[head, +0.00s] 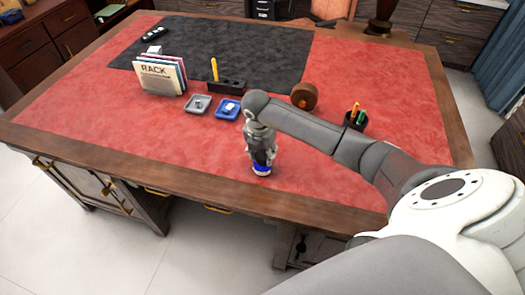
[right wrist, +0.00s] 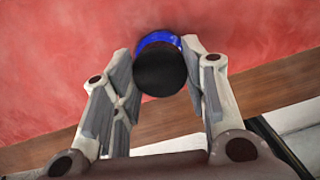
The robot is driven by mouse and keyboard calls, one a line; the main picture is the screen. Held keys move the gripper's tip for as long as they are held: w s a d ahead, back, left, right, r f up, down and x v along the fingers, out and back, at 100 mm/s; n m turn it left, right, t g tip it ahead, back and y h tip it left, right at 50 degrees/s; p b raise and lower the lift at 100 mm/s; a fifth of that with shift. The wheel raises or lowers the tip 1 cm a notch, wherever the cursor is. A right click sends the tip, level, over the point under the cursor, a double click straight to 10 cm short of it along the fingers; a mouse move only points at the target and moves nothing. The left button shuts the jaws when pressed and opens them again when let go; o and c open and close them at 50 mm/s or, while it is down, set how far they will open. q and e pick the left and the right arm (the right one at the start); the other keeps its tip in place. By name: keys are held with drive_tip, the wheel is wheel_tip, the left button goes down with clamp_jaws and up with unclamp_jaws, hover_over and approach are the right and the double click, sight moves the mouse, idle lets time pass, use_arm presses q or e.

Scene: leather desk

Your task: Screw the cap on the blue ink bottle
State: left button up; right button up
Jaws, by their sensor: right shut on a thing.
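The blue ink bottle (head: 261,170) stands on the red leather desk top near its front edge, mostly hidden under my right gripper (head: 261,160). In the right wrist view, a round black cap (right wrist: 160,72) sits between the fingertips of my right gripper (right wrist: 160,55). The fingers are shut on the cap. The blue of the bottle (right wrist: 158,40) shows just behind the cap. The cap lines up over the bottle; I cannot tell whether its thread is engaged. My left gripper is not in view.
A blue tray (head: 228,113) and a grey tray (head: 198,111) lie behind the gripper. A file rack (head: 160,77), a wooden round object (head: 304,96) and a pen cup (head: 355,122) stand farther off. The red surface left of the bottle is clear.

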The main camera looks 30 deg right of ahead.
drive_tip(key=shift+f+m, duration=0.1)
drive_tip(key=shift+m, duration=0.4)
drive_tip(key=shift+m+g+p, duration=0.3)
drive_tip(key=shift+m, duration=1.7)
drive_tip(key=shift+m+p, duration=0.45)
drive_tip(key=shift+m, duration=0.25)
drive_tip(key=shift+m+g, duration=0.4)
drive_tip(key=shift+m, duration=0.9)
drive_tip(key=shift+p, duration=0.3)
